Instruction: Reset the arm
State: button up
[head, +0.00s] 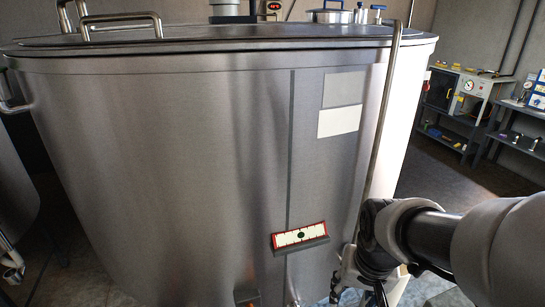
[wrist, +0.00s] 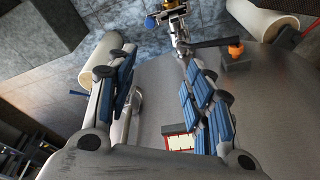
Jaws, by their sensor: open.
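My arm reaches in from the right edge of the head view, and my gripper (head: 358,285) is low in front of the tank's right side, partly cut off by the bottom edge. In the wrist view my gripper (wrist: 157,58) shows its two blue-padded fingers spread apart, with nothing held between them. The large steel tank (head: 180,160) fills the head view, and its wall also shows behind the fingers in the wrist view (wrist: 270,110). A red-framed panel (head: 300,236) with a green dot is on the tank front; the right finger partly hides it in the wrist view (wrist: 180,142).
A metal valve fitting (wrist: 177,20) is beyond the fingertips, and a block with an orange knob (wrist: 235,48) is right of it. Pale cylindrical legs (wrist: 75,75) stand at the sides. A vertical pipe (head: 380,120) runs down the tank. Shelves with equipment (head: 465,105) stand back right.

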jog(key=s+a+r+n+t, duration=0.2)
jog(key=s+r, duration=0.5)
jog(key=s, duration=0.6)
jog(key=shift+a+r+n, duration=0.15)
jog(key=shift+r+n, duration=0.2)
jog(key=shift+n, duration=0.05)
jog(key=shift+c, duration=0.4)
